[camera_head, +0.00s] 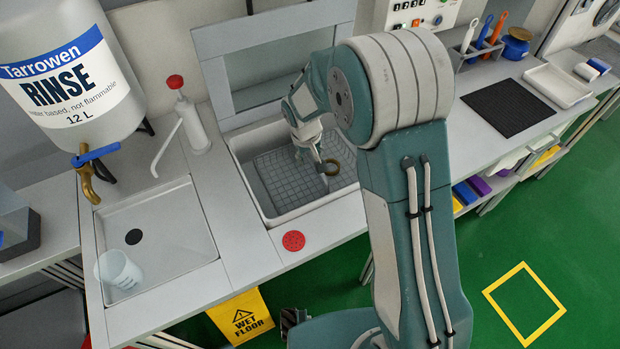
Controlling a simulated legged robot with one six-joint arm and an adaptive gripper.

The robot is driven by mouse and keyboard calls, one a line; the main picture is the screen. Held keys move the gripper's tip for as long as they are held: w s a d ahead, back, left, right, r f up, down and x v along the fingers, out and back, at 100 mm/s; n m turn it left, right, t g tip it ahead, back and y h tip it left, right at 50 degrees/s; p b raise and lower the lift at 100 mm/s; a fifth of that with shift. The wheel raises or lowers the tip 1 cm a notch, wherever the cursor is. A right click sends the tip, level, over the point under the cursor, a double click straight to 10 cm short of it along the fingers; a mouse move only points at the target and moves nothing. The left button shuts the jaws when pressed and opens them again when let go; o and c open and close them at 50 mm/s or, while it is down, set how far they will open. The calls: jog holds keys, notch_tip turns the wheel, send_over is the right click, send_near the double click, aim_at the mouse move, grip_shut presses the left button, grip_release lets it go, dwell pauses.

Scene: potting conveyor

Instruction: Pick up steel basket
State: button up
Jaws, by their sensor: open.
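A grey wire-mesh basket, which looks like the steel basket (283,182), sits inside a white rectangular basin (240,150) set in the bench. My gripper (322,168) is at the end of my arm, pointing down over the right part of the basin. I cannot tell whether the fingers touch the mesh or the ring. My arm hides part of the basin's right side.
A sink (165,250) holding a white beaker (118,271) lies to the left, under a rinse tank (65,75). A pump bottle (190,120) stands left of the basin. A raised panel (215,85) rises behind it. A black mat (507,106) lies right.

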grip_shut()
dwell(0.3)
